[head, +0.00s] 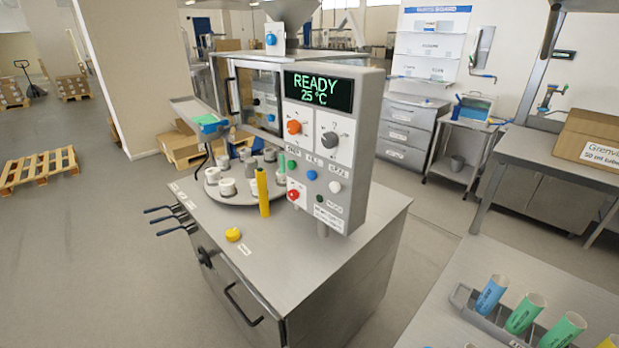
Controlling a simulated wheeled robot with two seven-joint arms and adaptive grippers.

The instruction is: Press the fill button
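A filling machine's grey control panel (356,150) stands upright on a steel cabinet in the middle of the head view. Its screen (318,91) reads "READY 25 °C". Below are an orange knob (293,127) and a dark grey knob (329,140). A row of buttons holds a green button (292,165), a blue button (312,175) and a white button (335,187). The small label above the blue one seems to read FILL, but it is hard to read. A red button (293,195) sits lower left. Neither of my grippers is in view.
A turntable (240,197) with white pots stands left of the panel, beside a yellow tube (263,192). A yellow button (233,235) is on the cabinet top (290,245). A rack (465,297) of coloured tubes stands lower right.

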